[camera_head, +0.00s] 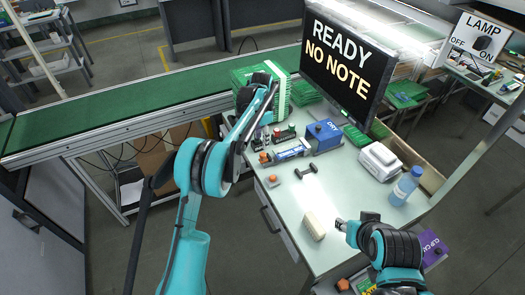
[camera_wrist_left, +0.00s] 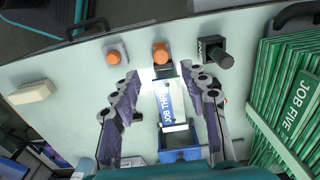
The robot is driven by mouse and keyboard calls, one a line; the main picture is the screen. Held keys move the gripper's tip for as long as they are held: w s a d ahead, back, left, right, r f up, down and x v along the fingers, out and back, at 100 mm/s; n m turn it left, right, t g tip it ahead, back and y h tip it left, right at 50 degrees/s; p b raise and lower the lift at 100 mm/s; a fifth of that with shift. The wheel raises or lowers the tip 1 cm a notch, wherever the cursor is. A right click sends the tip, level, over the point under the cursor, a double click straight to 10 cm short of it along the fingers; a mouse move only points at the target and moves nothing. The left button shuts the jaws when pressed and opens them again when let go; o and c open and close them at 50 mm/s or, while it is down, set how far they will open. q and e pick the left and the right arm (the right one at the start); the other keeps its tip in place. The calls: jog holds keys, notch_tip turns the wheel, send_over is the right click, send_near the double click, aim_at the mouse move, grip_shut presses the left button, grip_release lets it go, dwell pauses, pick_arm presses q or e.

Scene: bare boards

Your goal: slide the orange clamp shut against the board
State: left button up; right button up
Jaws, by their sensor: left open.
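The orange clamp (camera_wrist_left: 161,54) has an orange knob on a dark base, at the end of a blue-and-white board (camera_wrist_left: 166,102) in the left wrist view. I cannot tell whether clamp and board touch. In the head view the clamp (camera_head: 264,157) sits at the left end of the board (camera_head: 291,150). My left gripper (camera_wrist_left: 160,75) is open, its fingers on either side of the board with nothing held. In the head view my left arm partly hides this gripper (camera_head: 257,122). My right gripper (camera_head: 341,225) is low at the right, by a cream block; its jaws are unclear.
A second orange knob (camera_wrist_left: 114,57) and a black knob (camera_wrist_left: 217,56) flank the clamp. A blue box (camera_head: 325,136) stands behind the board. Green boards (camera_wrist_left: 290,105) are stacked beside it. A cream block (camera_head: 314,225) lies nearer. A monitor (camera_head: 345,62) reads READY, NO NOTE.

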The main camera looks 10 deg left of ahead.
aim_at(263, 154)
pick_arm(q)
jog(key=shift+w+d+f, duration=0.1)
jog(key=shift+w+f, duration=0.1)
jog(key=shift+f, duration=0.55)
notch_tip(263, 154, down, 7)
jog(key=shift+f+b, duration=0.1)
jog(key=shift+b, duration=0.75)
jog(key=shift+c, duration=0.3)
grip_shut()
